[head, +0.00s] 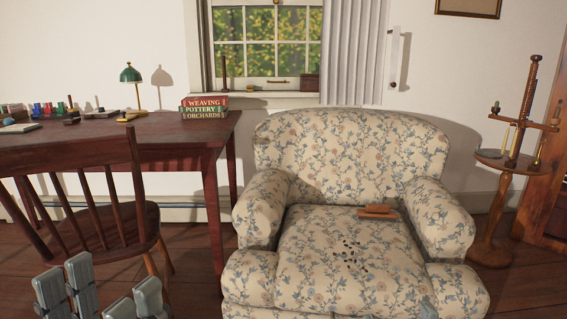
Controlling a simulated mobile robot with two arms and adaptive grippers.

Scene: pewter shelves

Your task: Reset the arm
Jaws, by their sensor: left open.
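My left gripper (101,291) shows at the bottom left edge of the head view, with its grey fingers pointing up. The fingers are spread apart, with nothing between them. It appears in front of the wooden chair's lower part, left of the armchair. The rest of the left arm is out of the picture.
A floral armchair (335,150) fills the middle, with a small brown object (377,210) and dark specks on its seat. A wooden chair (100,215) stands at a desk (175,130) holding a green lamp (131,75) and books (204,107). A wooden stand (497,205) is right.

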